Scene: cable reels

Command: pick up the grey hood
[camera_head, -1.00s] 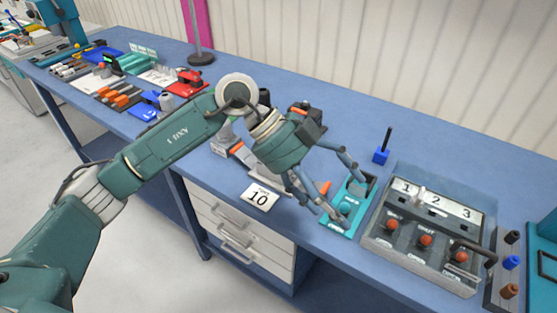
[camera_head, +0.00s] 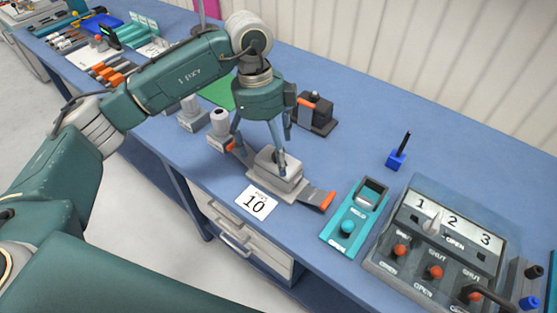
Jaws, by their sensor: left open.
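The grey hood appears to be the grey block (camera_head: 268,174) on a long grey device with orange ends, lying on the blue bench behind the card marked 10. My left gripper (camera_head: 261,150) points down over it with its fingers spread. One finger is to the left of the block, the other overlaps its top right in the picture; I cannot tell whether they touch it. Nothing is between the fingers above the block. My right gripper is out of view.
A teal device (camera_head: 352,222) stands to the right, then a grey switch panel (camera_head: 438,240) with red knobs. A black device (camera_head: 316,116) stands behind, and a blue pen holder (camera_head: 396,160) to the right. The card (camera_head: 256,203) lies at the front edge. Bench between them is clear.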

